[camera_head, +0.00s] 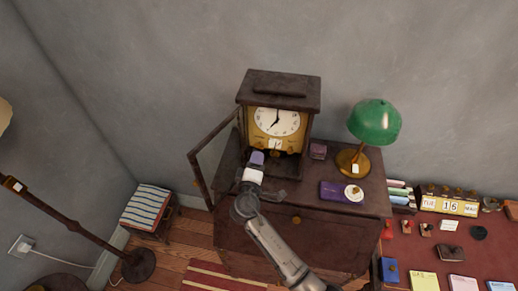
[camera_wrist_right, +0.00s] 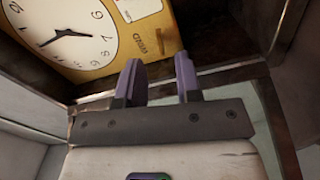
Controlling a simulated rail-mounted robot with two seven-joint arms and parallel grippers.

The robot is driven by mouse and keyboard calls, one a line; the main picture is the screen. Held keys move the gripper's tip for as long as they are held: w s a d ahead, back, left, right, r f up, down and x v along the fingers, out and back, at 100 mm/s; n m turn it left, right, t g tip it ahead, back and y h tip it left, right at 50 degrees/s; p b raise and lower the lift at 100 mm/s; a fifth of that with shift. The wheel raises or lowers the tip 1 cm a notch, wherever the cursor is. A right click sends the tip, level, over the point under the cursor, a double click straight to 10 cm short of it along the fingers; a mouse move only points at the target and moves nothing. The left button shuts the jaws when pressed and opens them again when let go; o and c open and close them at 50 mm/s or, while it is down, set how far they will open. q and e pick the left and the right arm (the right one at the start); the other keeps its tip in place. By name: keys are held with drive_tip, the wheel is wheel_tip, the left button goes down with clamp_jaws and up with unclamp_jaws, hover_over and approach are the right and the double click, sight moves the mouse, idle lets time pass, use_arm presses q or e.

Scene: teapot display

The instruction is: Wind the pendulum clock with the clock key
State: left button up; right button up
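The pendulum clock (camera_head: 279,92) stands on a dark wooden cabinet, its glass door (camera_head: 216,157) swung open to the left. Its white dial and yellow front plate (camera_wrist_right: 115,40) fill the upper left of the right wrist view. My right gripper (camera_head: 257,158) is in front of the clock's lower part. In the right wrist view its two purple fingers (camera_wrist_right: 159,80) stand apart with nothing visible between them. A small brass piece (camera_wrist_right: 193,38) shows on the front plate beyond the fingertips; I cannot tell whether it is the clock key. My left gripper is out of view.
A striped stool (camera_head: 147,207) is at left; a cluttered desk (camera_head: 490,257) is at right.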

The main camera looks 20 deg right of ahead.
sight(259, 145)
drive_tip(key=shift+x, duration=2.3)
drive_tip(key=shift+c, duration=0.4)
clamp_jaws()
